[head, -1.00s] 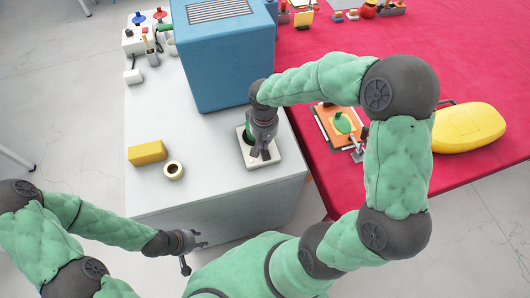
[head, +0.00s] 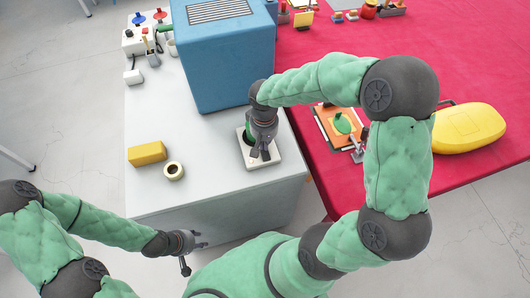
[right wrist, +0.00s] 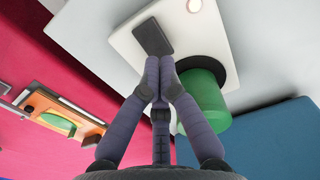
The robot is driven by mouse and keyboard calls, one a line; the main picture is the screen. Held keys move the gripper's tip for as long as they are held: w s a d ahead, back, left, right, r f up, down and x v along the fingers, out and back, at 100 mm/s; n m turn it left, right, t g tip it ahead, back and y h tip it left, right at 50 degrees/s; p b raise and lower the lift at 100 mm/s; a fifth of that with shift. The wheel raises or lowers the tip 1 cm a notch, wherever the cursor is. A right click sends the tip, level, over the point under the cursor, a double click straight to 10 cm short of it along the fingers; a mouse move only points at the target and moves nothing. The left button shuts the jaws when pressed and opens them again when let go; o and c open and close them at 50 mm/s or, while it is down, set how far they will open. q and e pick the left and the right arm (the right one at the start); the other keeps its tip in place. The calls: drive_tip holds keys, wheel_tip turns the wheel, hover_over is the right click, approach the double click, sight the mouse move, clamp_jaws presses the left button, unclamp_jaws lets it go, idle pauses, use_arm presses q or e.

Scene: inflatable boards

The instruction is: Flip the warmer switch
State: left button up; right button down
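The warmer (head: 249,161) is a white plate on the pale worktop. In the right wrist view, its white top (right wrist: 188,42) carries a dark rocker switch (right wrist: 153,37), a small round cream light (right wrist: 194,5) and a black disc with a green cylinder (right wrist: 203,100) on it. My right gripper (head: 264,156) is over the warmer, its fingers together with nothing between them. The fingertips are right at the switch's near end; I cannot tell if they touch. My left gripper (head: 200,242) is off the worktop's front edge, away from the warmer; its finger opening is unclear.
A blue box-shaped unit (head: 220,60) stands just behind the warmer. A yellow block (head: 147,153) and a tape roll (head: 174,171) lie to the left. The red table (head: 400,80) at right holds an orange board (head: 328,118) and a yellow case (head: 468,127).

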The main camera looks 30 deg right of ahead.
sight(264, 151)
drive_tip(key=shift+f+b, duration=0.9)
drive_tip(key=shift+f, duration=0.3)
idle(0.8)
drive_tip(key=shift+r, duration=0.15)
drive_tip(key=shift+r+p, duration=2.75)
drive_tip(key=shift+r, duration=0.7)
drive_tip(key=shift+f, duration=0.1)
